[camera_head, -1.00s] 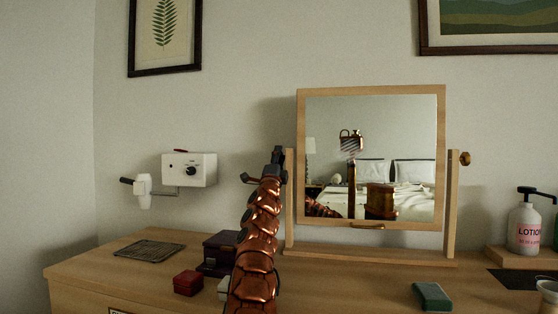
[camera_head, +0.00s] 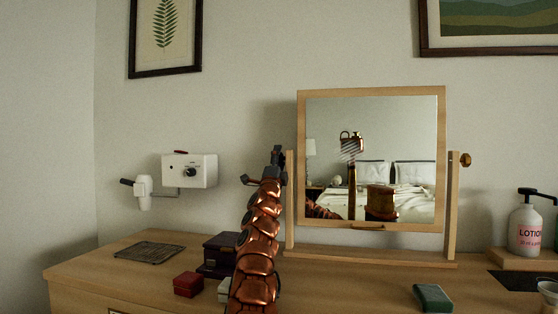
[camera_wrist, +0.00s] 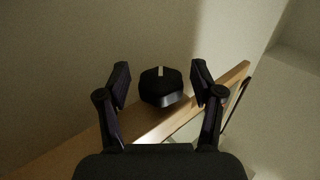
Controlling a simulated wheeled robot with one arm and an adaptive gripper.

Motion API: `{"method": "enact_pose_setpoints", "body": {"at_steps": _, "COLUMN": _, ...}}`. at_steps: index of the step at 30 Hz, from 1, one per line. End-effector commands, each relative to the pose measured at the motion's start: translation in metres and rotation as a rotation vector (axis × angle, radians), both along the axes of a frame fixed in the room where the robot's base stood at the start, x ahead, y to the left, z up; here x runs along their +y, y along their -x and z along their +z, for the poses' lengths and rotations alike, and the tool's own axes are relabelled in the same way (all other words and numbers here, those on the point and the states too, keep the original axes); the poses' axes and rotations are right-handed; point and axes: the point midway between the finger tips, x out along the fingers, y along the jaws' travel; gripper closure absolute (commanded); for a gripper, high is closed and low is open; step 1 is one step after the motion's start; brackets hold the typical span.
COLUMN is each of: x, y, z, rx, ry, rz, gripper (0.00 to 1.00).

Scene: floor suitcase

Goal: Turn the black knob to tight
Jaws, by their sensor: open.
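The black knob (camera_wrist: 162,88) shows in the wrist view, dark and faceted with a white line at its top. It appears to sit at the wooden post (camera_wrist: 165,120) of the mirror stand. My gripper (camera_wrist: 161,74) is open, with one finger on each side of the knob and a visible gap to both. How deep the knob sits between the fingers I cannot tell. In the head view my gripper (camera_head: 277,158) is at the mirror's left post (camera_head: 289,205), and I cannot make out the knob there. Any tight marking is not readable.
The tilting mirror (camera_head: 371,225) stands on the wooden dresser (camera_head: 150,275). A white wall unit (camera_head: 205,172) with a small black dial hangs to the left. Small boxes, including a red one (camera_head: 188,284), lie near my arm.

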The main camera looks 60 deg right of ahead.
Motion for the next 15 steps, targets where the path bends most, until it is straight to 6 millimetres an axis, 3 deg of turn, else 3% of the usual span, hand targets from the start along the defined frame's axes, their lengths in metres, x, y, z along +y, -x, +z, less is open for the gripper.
{"method": "enact_pose_setpoints", "body": {"at_steps": 15, "x": 0.0014, "y": 0.0013, "z": 0.0049, "rx": 0.007, "ry": -0.026, "rz": 0.001, "gripper": 0.33}}
